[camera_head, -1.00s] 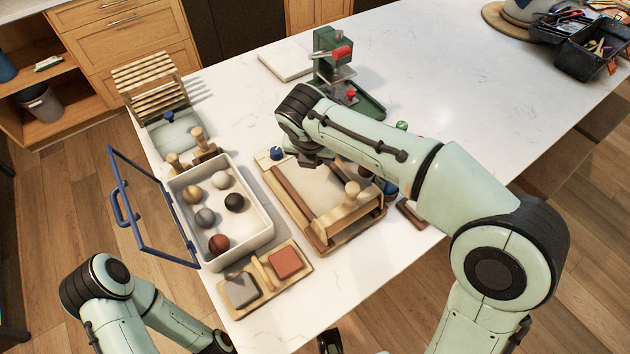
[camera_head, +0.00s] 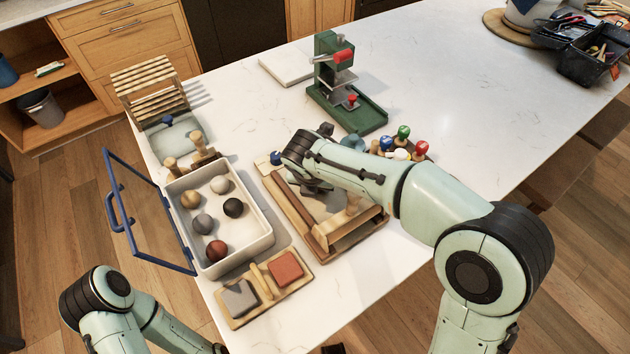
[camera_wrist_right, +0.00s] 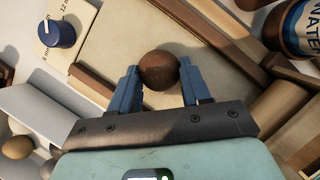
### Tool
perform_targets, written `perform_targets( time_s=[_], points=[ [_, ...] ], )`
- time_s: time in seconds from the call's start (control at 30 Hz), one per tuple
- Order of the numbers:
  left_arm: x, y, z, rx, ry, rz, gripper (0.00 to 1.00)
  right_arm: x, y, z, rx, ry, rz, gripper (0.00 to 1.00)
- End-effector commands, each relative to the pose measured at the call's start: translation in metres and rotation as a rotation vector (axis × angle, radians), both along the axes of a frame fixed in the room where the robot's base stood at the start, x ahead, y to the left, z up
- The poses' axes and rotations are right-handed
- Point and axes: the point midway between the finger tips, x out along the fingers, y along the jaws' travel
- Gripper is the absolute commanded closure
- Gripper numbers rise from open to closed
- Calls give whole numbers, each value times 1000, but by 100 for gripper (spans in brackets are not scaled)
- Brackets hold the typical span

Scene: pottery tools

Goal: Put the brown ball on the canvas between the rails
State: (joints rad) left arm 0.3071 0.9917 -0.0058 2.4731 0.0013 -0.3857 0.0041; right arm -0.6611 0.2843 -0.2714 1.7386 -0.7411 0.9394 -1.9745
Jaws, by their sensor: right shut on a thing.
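The brown ball (camera_wrist_right: 159,70) is held between the blue fingers of my right gripper (camera_wrist_right: 160,84) in the right wrist view. The beige canvas (camera_wrist_right: 125,45) lies behind and below it; I cannot tell the height of the gap, if any. In the head view my right gripper (camera_head: 316,186) is over the board, and my arm hides the ball. The canvas (camera_head: 322,206) shows there between the dark left rail (camera_head: 290,207) and a wooden roller. A brown rail (camera_wrist_right: 205,35) also shows in the wrist view. My left gripper is outside the frames; only its arm shows.
A white bin (camera_head: 262,243) with several balls and a raised blue-framed lid (camera_head: 133,215) stands left of the board. A wooden tray (camera_head: 262,283) with grey and red slabs lies in front. A green press (camera_head: 345,95) and colored-top bottles (camera_head: 402,140) stand behind.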

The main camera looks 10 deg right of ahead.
Motion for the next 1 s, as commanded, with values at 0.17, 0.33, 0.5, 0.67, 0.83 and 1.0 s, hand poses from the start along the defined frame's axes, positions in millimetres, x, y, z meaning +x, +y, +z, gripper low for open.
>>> perform_targets(
  time_s=[0.17, 0.33, 0.5, 0.67, 0.83, 1.0],
  points=[
    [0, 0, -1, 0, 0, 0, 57, 0, 0, -2, -1, 1, 1, 27],
    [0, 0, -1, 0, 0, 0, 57, 0, 0, -2, -1, 1, 1, 27],
    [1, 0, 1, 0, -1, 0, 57, -1, 1, 5, 0, 0, 1, 27],
    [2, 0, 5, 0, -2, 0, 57, -9, 5, 30, 2, -3, 2, 27],
    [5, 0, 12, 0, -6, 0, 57, -22, 11, 65, 3, -5, 2, 27],
    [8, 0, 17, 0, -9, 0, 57, -34, 16, 94, 1, -2, 1, 27]
  ],
)
